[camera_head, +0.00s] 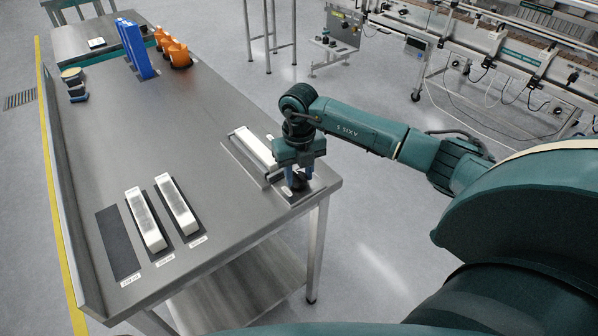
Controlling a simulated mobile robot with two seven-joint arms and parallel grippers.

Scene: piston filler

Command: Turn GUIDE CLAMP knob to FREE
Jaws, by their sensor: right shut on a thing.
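My right gripper (297,180) points straight down at the right end of a metal fixture (255,149) near the table's right edge. The knob sits on a small metal plate (313,188) at the end of the fixture. A long pale bar lies in the fixture, left of the gripper. Any FREE marking and the knob's pointer are too small or hidden to read. My left gripper is not in view.
The steel table (200,120) carries two white bars (147,222) (178,205) on dark pads at the front, beside an empty dark pad (118,244). Blue upright panels (136,48) and orange parts (176,53) stand at the back. The table's middle is clear.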

